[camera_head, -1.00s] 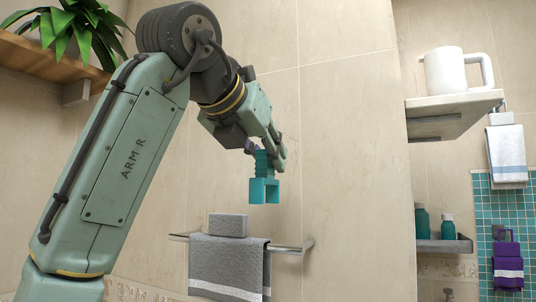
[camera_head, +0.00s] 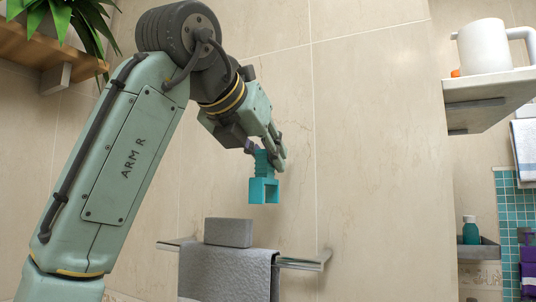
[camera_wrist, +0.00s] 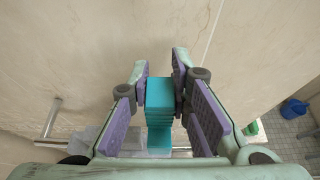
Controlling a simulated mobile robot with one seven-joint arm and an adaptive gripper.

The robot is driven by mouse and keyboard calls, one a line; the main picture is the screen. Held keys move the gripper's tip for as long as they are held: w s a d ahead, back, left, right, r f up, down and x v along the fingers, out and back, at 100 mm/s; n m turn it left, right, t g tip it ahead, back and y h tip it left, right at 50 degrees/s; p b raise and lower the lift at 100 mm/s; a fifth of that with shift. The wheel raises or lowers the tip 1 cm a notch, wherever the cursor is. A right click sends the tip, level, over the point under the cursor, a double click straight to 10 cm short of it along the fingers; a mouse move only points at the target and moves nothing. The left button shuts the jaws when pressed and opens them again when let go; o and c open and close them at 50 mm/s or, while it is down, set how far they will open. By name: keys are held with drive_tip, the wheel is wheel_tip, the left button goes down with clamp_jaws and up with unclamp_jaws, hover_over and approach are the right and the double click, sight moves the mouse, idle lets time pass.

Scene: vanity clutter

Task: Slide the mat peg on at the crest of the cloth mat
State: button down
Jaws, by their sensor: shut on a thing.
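The teal mat peg (camera_head: 264,190) is held in my gripper (camera_head: 264,155), its forked open end pointing down. It also shows between the purple-padded fingers in the wrist view (camera_wrist: 159,95). The grey cloth mat (camera_head: 225,275) hangs folded over a metal rail (camera_head: 300,263) on the wall, below the peg. A grey block (camera_head: 228,232) sits on top of the mat at its crest, left of the peg in the head view. The peg is above the crest and apart from it. The mat's lower part is cut off by the frame.
At right, a stone shelf (camera_head: 490,88) holds a white mug (camera_head: 484,46). Below it, a grey ledge (camera_head: 478,250) holds a teal bottle (camera_head: 471,230). A wooden shelf (camera_head: 40,50) with a plant is at upper left. The wall between is bare.

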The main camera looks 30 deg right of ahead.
sight(267, 188)
drive_tip(key=shift+a+f+b, duration=0.1)
drive_tip(key=shift+f+b, duration=1.6)
drive_tip(key=shift+f, duration=1.2)
drive_tip(key=shift+p, duration=1.25)
drive_tip(key=shift+f+b, duration=1)
drive_tip(key=shift+f, duration=1.05)
drive_tip(key=c, duration=1.4)
unclamp_jaws()
drive_tip(key=shift+s, duration=0.1)
drive_tip(key=shift+a, duration=0.15)
